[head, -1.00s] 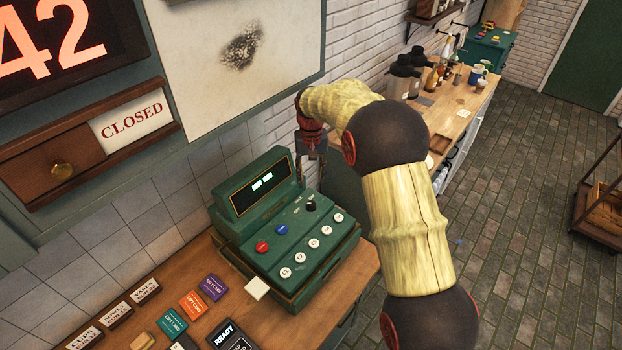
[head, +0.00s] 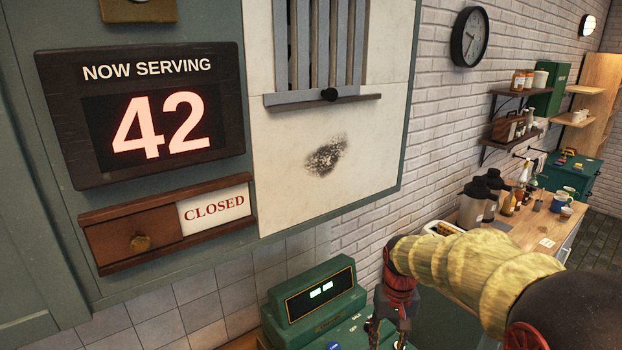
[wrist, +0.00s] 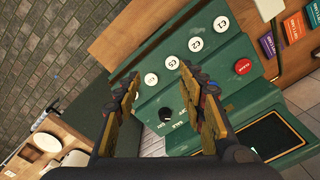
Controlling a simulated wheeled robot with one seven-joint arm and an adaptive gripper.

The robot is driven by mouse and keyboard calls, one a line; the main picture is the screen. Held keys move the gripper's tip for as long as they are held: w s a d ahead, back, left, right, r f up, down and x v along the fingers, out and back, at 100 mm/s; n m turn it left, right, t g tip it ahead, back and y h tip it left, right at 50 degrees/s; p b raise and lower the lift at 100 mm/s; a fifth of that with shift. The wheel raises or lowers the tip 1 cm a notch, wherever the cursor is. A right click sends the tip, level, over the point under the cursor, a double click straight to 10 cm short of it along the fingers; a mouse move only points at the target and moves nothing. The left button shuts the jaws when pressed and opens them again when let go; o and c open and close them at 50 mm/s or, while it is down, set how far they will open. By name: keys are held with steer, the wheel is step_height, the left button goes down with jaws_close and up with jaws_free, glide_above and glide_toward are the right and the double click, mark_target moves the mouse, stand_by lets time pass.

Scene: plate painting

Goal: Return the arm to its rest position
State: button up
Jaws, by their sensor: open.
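My gripper (head: 388,333) hangs downward in front of the green cash register (head: 318,300) in the head view, at the lower edge of the picture. In the wrist view my gripper (wrist: 160,76) has its two fingers apart, with nothing between them. The register (wrist: 215,70) lies beyond the fingertips, with white round keys, a red key and a dark knob (wrist: 166,115) showing. The exact gap between fingers and register is hard to tell. My arm reaches in from the right of the head view.
A counter (head: 520,222) with flasks and bottles runs behind the arm. A sliding CLOSED sign (head: 212,208) and a NOW SERVING 42 display (head: 150,115) are on the wall at left. Coloured cards (wrist: 293,27) lie beside the register. Floor is open at the wrist view's left.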

steer(key=s+f+t+b, duration=0.1)
steer(key=s+t+b, duration=0.4)
steer(key=s+b, duration=0.9)
steer(key=s, duration=1)
steer(key=shift+f+t, duration=0.25)
steer(key=shift+t, duration=0.05)
steer(key=shift+d, duration=0.1)
